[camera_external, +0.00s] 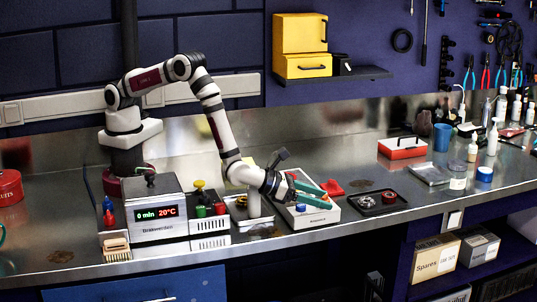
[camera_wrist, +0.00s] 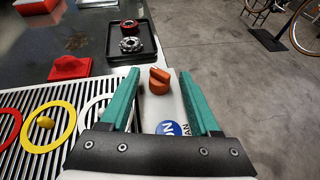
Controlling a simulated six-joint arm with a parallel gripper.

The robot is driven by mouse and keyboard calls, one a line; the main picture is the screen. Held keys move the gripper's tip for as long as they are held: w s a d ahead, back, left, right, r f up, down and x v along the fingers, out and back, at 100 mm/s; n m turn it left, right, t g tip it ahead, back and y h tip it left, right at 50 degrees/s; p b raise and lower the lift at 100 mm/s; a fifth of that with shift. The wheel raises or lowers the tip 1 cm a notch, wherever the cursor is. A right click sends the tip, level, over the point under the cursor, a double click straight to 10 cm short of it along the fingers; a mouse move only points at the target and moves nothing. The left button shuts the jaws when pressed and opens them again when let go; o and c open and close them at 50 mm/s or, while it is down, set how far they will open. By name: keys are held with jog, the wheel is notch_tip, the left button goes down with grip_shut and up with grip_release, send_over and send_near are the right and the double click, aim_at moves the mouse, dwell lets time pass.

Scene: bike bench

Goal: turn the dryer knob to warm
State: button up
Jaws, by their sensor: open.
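An orange knob (camera_wrist: 158,82) with a raised grip bar stands on the white front strip of a slotted-top appliance (camera_external: 308,216). Its bar lies slightly aslant in the wrist view; no setting marks are readable. A blue round ON label or button (camera_wrist: 168,128) is nearer my wrist on the same strip. My gripper (camera_external: 327,199) is open and empty, low over this appliance. In the wrist view its green fingers (camera_wrist: 159,72) lie either side of the knob, with gaps on both sides. I cannot tell the fingertips' exact height relative to the knob.
Yellow, red and white rings lie on the slotted top (camera_wrist: 14,160). At left stand a box with a display (camera_external: 157,222) reading 0 min, 20°C, and a box with coloured buttons (camera_external: 210,226).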

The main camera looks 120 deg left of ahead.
notch_tip(320, 180, up, 4)
jog(key=shift+r, duration=0.15)
jog(key=s+d+r, duration=0.5)
jog(key=d+r, duration=0.1)
jog(key=d, duration=0.4)
jog(key=shift+d+r, duration=0.25)
jog(key=shift+r, duration=0.05)
jog(key=shift+s, duration=0.1)
notch_tip(320, 180, down, 5)
jog(key=d+n+g+y, duration=0.3)
jog(key=n+g+y, duration=0.2)
jog(key=n+g, duration=0.15)
jog(key=shift+n+t, duration=0.25)
jog(key=shift+t, duration=0.2)
jog(key=x, duration=1.5)
jog(key=shift+a+f, duration=0.25)
